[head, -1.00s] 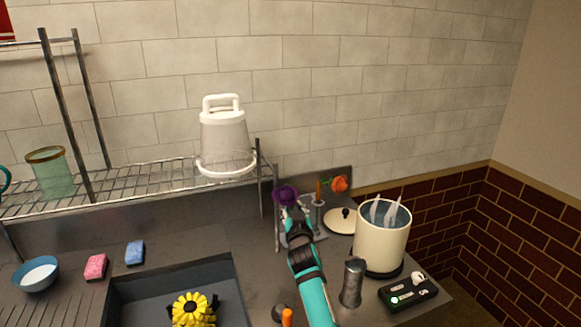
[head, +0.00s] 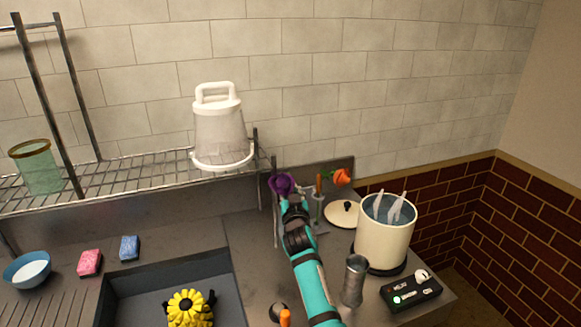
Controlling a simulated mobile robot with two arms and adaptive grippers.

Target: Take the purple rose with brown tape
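The purple rose (head: 281,184) is at the back of the counter, in front of the wire rack's right end. Its stem is mostly hidden by my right gripper (head: 289,203), so no brown tape shows. The gripper is just below the bloom and overlaps it in the picture. I cannot tell whether its fingers are closed on the stem. An orange rose (head: 342,176) stands just to the right, with a clear holder (head: 316,207) beside the gripper. My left gripper is not recognisable in view.
A cream pot (head: 383,238), a lid (head: 343,213), a metal shaker (head: 355,280) and a black device (head: 411,293) crowd the right side. A yellow flower-like object (head: 187,306) with dark parts is in the sink (head: 140,302).

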